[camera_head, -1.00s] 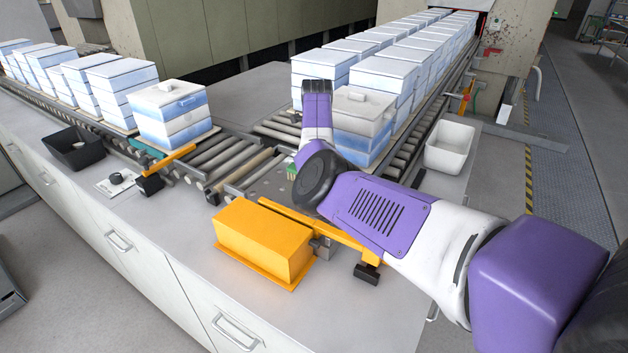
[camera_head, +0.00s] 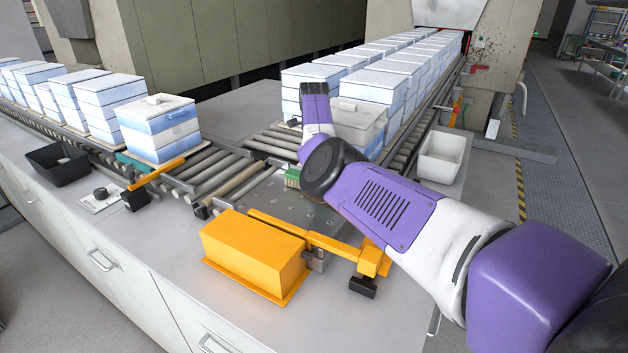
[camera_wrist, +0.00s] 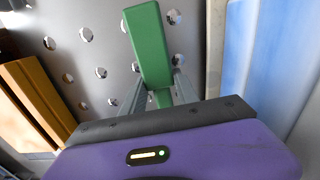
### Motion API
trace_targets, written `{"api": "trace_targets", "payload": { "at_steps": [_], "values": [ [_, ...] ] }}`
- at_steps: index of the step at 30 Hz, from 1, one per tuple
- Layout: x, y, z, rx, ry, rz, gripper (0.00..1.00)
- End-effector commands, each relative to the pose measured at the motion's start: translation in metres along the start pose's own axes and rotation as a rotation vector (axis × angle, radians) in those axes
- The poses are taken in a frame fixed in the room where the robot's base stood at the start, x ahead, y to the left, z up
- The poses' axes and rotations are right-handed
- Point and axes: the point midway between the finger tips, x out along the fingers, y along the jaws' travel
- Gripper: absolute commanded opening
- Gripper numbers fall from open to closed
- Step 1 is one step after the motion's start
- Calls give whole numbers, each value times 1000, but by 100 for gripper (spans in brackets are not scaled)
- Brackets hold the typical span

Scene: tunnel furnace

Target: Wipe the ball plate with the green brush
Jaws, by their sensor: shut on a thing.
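In the wrist view the plate (camera_wrist: 95,45) fills the upper left. The green brush (camera_wrist: 148,45) is between the fingers of my gripper (camera_wrist: 158,88), which is shut on it. In the head view only a small part of the brush (camera_head: 292,178) shows, over the far side of the plate. My arm hides the gripper there, and I cannot tell whether the bristles touch the plate.
An orange box (camera_head: 252,252) and an orange bar (camera_head: 310,237) stand at the plate's near side. Stacked blue-white saggars (camera_head: 360,125) stand close behind my arm. A white bin (camera_head: 441,157) is at right, a black tray (camera_head: 60,162) at left. Another saggar stack (camera_head: 160,127) stands on the left rollers.

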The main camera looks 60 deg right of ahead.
Motion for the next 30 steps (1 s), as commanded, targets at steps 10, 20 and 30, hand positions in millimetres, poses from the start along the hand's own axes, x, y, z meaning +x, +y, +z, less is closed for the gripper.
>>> {"api": "trace_targets", "payload": {
  "at_steps": [10,20,30],
  "values": [
    [-30,0,0,0,-1,-1,4],
    [-59,0,0,0,0,-1,4],
    [-60,0,0,0,0,0,4]
  ]
}}
